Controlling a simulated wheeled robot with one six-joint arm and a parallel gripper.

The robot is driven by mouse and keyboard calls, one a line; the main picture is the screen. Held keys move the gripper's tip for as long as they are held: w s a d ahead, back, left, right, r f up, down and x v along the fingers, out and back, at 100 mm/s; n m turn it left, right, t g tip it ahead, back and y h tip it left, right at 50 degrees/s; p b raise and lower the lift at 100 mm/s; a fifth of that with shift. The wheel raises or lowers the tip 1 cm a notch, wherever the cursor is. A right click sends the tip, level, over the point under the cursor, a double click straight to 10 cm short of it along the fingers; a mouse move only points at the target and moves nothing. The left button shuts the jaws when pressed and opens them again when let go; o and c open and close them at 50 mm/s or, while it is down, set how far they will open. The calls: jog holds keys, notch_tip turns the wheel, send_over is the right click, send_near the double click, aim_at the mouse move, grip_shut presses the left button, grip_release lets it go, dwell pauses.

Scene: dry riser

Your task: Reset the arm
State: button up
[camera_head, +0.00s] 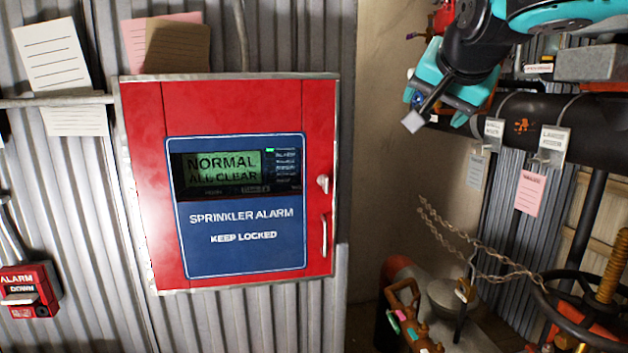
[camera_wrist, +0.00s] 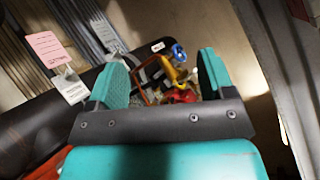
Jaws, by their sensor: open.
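My arm reaches in from the upper right of the head view. My gripper (camera_head: 438,98) is at the upper right, between the red alarm cabinet and the black pipe, and it hangs in free air. In the wrist view my gripper (camera_wrist: 160,85) shows two teal fingers standing well apart with a dark plate across their base. It is open and I see nothing held between the fingers. Behind the gap lie an orange frame, a yellow piece and a blue knob (camera_wrist: 178,52), slightly blurred.
The red sprinkler alarm cabinet (camera_head: 240,95) reads "NORMAL ALL CLEAR" and is shut. A black pipe (camera_head: 590,130) with hanging tags is right of my gripper. A chain (camera_head: 470,240) runs to a handwheel (camera_head: 590,300) at lower right. A red alarm box (camera_head: 30,290) is at lower left.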

jog(key=s+a+f+n+g+y, duration=0.2)
jog(key=s+f+n+g, duration=0.3)
jog(key=s+f, duration=0.7)
jog(key=s+a+f+n+g+y, duration=0.1)
jog(key=s+f+n+g+y, duration=0.1)
jog(key=s+f+n+g, duration=0.4)
jog(key=s+f+n, duration=0.1)
jog(key=s+f, duration=0.2)
jog(key=s, duration=0.2)
jog(key=s+f+n, duration=0.1)
jog(key=s+f, duration=0.1)
jog(key=s, duration=0.4)
jog(key=shift+a+f+y, duration=0.4)
